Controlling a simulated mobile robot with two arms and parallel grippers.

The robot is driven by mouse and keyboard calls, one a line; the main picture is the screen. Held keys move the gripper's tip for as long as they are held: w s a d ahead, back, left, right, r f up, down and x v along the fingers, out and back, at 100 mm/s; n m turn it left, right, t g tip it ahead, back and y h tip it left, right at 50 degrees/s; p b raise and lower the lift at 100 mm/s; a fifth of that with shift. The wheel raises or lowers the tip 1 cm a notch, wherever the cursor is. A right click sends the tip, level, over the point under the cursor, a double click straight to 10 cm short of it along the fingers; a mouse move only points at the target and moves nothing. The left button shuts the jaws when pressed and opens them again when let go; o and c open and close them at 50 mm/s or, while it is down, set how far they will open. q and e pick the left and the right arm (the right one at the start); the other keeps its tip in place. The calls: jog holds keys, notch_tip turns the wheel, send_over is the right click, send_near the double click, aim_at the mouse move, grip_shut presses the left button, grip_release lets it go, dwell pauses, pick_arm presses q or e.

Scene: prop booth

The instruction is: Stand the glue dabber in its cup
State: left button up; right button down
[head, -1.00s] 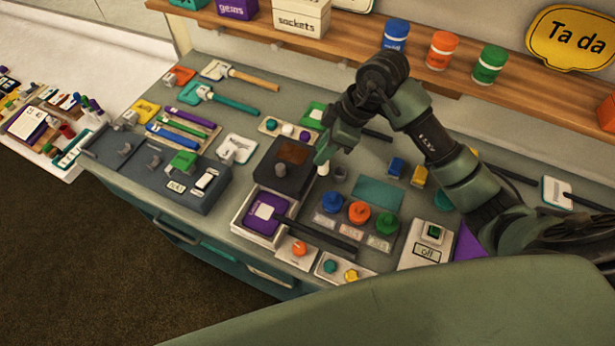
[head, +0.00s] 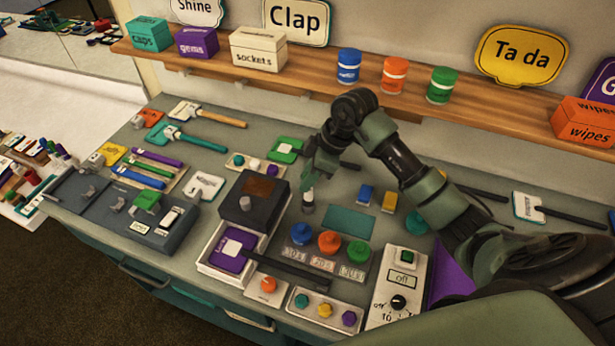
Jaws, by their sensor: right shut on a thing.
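My right gripper (head: 308,182) points down over the middle of the workbench, shut on the glue dabber (head: 308,196). Only a short pale part of the dabber shows below the fingers; the rest is hidden by the gripper. The small grey cup (head: 308,209) stands on the bench directly below the dabber in this view. The dabber's lower end meets the cup's rim in the picture; I cannot tell whether it is inside or just above. My left gripper is not in view.
A dark box (head: 246,205) stands left of the cup. A teal mat (head: 348,221) lies to its right, with blue, orange and green knobs (head: 329,242) in front. Blue and yellow blocks (head: 365,195) stand further right. A shelf (head: 430,110) runs along the back.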

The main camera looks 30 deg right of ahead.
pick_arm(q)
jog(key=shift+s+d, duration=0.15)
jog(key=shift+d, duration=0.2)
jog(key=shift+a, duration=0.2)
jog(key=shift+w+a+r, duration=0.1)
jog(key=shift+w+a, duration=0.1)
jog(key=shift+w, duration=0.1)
pick_arm(e)
jog(key=shift+f, duration=0.25)
jog(key=shift+p, duration=0.55)
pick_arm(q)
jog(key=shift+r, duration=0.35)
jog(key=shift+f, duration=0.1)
pick_arm(e)
jog(key=shift+f, duration=0.15)
pick_arm(q)
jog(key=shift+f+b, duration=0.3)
jog(key=shift+b, duration=0.15)
pick_arm(e)
jog(key=shift+f, duration=0.8)
